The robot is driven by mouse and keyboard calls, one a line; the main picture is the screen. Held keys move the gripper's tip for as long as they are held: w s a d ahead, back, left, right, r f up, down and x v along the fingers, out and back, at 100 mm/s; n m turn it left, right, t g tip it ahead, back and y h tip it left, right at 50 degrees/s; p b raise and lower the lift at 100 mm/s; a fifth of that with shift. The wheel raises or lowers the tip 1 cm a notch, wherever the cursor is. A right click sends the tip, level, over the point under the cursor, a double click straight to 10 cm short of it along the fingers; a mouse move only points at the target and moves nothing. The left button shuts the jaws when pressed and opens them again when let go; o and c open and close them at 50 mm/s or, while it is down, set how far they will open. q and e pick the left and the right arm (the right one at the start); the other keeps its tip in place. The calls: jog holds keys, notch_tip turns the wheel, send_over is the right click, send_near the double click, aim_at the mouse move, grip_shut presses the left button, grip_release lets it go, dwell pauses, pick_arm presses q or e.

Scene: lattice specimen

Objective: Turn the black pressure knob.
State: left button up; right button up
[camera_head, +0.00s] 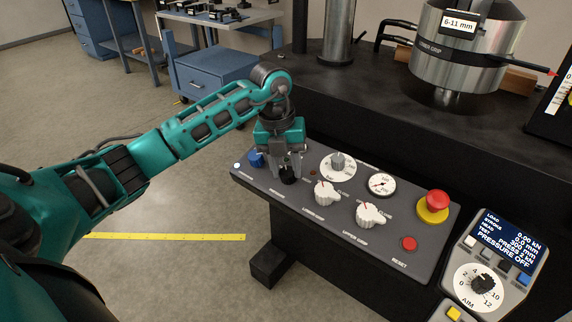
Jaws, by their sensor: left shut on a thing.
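The black pressure knob (289,178) is on the left part of the sloped grey control panel (395,250). My left gripper (288,172) points down at it from above, with its fingers around the knob and shut on it. The fingers hide part of the knob. A small display (505,240) at the right reads "PRESSURE OFF". My right gripper does not show.
The black machine bench (420,125) rises behind. Open floor lies left.

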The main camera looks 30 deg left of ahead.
aim_at(289, 175)
pick_arm(q)
jog(key=m+p, duration=0.1)
jog(key=m, duration=0.3)
jog(key=shift+w+r+y, duration=0.1)
jog(key=shift+y, duration=0.3)
jog(key=m+y, duration=0.1)
jog(key=m, duration=0.4)
jog(key=shift+d, duration=0.2)
jog(key=o, duration=1)
jog(key=shift+o, duration=0.2)
notch_tip(289, 175, up, 13)
jog(key=p, duration=0.1)
jog(key=shift+s+d+p, duration=0.35)
jog(key=shift+s, duration=0.05)
